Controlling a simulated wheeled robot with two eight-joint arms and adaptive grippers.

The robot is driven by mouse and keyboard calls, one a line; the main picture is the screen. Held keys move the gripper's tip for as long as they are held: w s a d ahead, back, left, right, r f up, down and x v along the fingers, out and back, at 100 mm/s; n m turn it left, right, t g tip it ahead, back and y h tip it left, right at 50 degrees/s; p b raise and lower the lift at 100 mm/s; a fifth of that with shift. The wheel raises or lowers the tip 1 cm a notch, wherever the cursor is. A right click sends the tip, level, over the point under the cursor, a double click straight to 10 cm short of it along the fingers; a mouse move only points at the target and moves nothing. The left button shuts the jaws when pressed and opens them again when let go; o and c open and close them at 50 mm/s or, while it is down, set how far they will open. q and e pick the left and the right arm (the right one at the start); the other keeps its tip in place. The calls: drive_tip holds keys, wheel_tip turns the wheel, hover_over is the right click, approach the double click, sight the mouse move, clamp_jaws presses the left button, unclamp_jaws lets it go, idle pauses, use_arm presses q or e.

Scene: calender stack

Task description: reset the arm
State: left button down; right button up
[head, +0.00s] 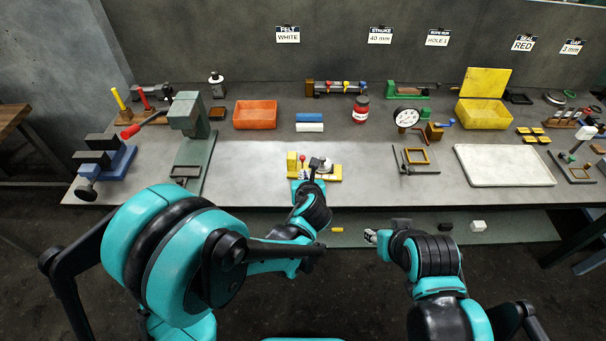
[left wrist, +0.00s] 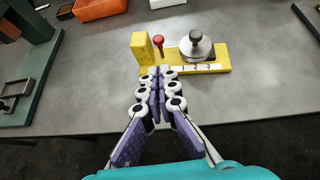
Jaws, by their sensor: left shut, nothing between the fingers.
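My left arm reaches in from the left in the head view, its wrist (head: 312,208) at the front edge of the bench. My left gripper (left wrist: 158,72) is shut and empty in the left wrist view. Its fingertips are in front of a yellow fixture (left wrist: 215,68), with no clear sign of touching it. The fixture carries a red-topped pin (left wrist: 158,41), a round metal disc with a dark knob (left wrist: 196,45) and a numbered strip. It also shows in the head view (head: 334,174). My right gripper (head: 371,236) is low in front of the bench, too small to read.
A green press (head: 189,125) and blue vise (head: 108,163) stand left of the fixture. An orange bin (head: 255,114) is behind it. A dial gauge (head: 406,118) and white pad (head: 504,165) are to the right. The grey bench (head: 245,160) is bare around the fixture.

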use_arm(q)
drive_tip(key=shift+w, duration=0.1)
idle(0.4)
drive_tip(key=s+a+r+n+g, duration=0.1)
drive_tip(key=s+a+r+n, duration=0.25)
drive_tip(key=a+n, duration=0.35)
drive_tip(key=s+a+r+n+g, duration=0.2)
drive_tip(key=s+a+n, duration=0.3)
drive_tip(key=n, duration=0.4)
drive_tip(key=s+a+n, duration=0.3)
drive_tip(key=s+n, duration=0.4)
drive_tip(key=n, duration=0.2)
drive_tip(key=s+a+r+n+g, duration=0.1)
drive_tip(key=s+a+n, duration=0.2)
drive_tip(key=s+n, duration=0.4)
drive_tip(key=n, duration=0.3)
drive_tip(key=shift+s+g+h, duration=0.15)
drive_tip(key=shift+g+h, duration=0.15)
drive_tip(key=shift+h, duration=0.1)
